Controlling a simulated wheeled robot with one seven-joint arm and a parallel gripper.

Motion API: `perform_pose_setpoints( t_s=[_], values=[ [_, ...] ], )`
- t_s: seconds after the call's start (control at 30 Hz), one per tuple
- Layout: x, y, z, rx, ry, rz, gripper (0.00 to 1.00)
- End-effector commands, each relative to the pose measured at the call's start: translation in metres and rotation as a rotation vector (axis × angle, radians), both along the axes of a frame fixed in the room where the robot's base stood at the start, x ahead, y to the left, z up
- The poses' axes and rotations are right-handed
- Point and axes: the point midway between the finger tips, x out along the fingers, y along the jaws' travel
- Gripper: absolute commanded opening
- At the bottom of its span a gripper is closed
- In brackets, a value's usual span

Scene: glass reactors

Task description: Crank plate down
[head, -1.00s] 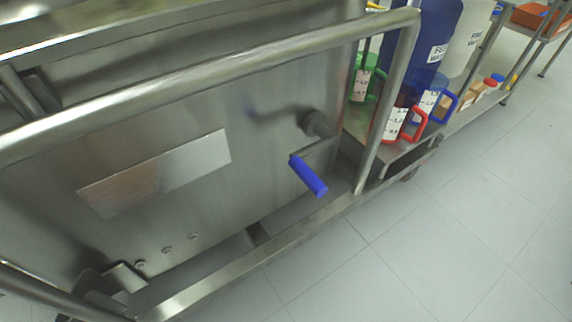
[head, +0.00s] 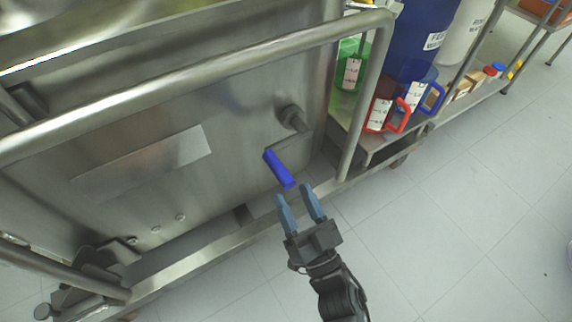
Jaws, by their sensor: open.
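The crank's blue handle (head: 279,169) sticks out from the steel panel in the head view, tilted, with its lower end toward the right. A crank arm joins it to a round steel shaft (head: 292,117) on the panel. My gripper (head: 299,198) is open and empty, its two blue-grey fingers pointing up toward the handle. The fingertips are just below the handle's lower end in the picture. I cannot tell whether they touch it. A flat bright plate (head: 150,160) is on the panel to the left of the crank.
A steel rail (head: 200,85) runs across in front of the panel and bends down at a post (head: 364,110) right of the crank. A lower frame bar (head: 215,245) runs beneath. Labelled red (head: 389,116) and blue jugs stand at right. The floor (head: 470,220) at right is clear.

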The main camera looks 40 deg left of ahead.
Motion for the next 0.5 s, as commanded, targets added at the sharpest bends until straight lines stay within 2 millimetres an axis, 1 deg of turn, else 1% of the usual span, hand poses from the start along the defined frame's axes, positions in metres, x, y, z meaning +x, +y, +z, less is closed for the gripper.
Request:
perform_pose_setpoints(
  t_s=[0.3,0.5],
  values=[
    [0.021,0.038,0.017,0.001,-0.002,-0.001,0.54],
    [0.030,0.054,0.024,0.000,0.000,-0.002,0.54]
  ],
)
